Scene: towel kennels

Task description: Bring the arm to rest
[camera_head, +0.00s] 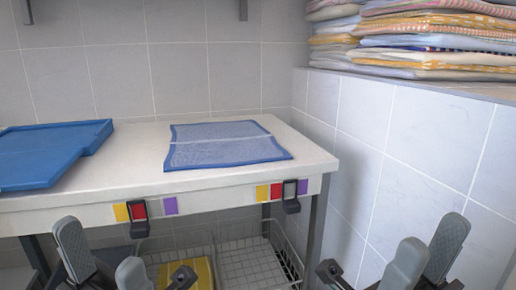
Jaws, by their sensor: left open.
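My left gripper (103,257) is at the bottom left, in front of the white table (135,140) and below its top. Its two grey fingers are apart with nothing between them. My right gripper (428,250) is at the bottom right, in front of the tiled side wall. Its fingers are also apart and hold nothing visible. A blue towel (225,143) with a pale stripe lies flat on the table, clear of both grippers.
A blue tray (45,155) lies on the table's left. Coloured tags and black clips (291,197) line the table's front edge. Below are wire baskets (255,262), the left one holding a yellow cloth (186,272). Folded towels (430,45) are stacked on the right ledge.

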